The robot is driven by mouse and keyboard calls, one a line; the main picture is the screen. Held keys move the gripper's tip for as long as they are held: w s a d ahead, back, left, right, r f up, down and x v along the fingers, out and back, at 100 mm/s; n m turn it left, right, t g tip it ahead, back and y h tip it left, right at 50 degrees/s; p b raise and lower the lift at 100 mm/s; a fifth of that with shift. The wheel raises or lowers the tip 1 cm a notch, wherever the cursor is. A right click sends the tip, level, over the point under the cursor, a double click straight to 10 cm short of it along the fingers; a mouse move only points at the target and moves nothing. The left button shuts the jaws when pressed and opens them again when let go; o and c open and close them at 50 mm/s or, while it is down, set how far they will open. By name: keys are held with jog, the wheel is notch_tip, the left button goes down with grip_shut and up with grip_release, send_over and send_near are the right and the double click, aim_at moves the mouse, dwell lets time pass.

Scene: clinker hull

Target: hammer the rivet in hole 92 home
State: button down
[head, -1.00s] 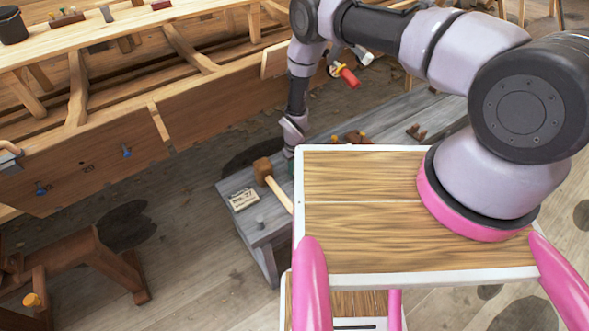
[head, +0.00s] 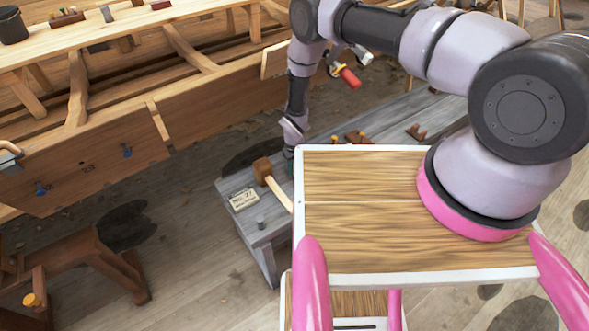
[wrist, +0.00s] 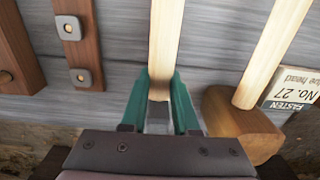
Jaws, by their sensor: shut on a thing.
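My gripper (wrist: 159,105) has green fingers shut on a pale wooden handle (wrist: 166,40) in the wrist view, above a grey bench. The head of this held tool is hidden. In the head view my wrist reaches down behind my wooden top, which hides the fingers. A mallet with a brown block head (head: 262,170) lies on the bench, just left of my gripper. It also shows in the wrist view, right of the held handle (wrist: 240,128). The hull side (head: 200,105) is at the left, with two blue pieces (head: 127,152) on it. I cannot make out hole 92 or its rivet.
A card reading No. 27 (head: 243,199) and a small grey peg (head: 260,222) are on the grey bench (head: 235,184). Dark wooden strips (wrist: 85,50) lie left of the held handle. A brown trestle (head: 95,258) stands below the hull, with open floor beside it.

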jog(key=shift+r, duration=0.65)
dwell(0.8)
jog(key=shift+r, duration=3.95)
jog(key=c, duration=1.3)
grip_release()
grip_shut()
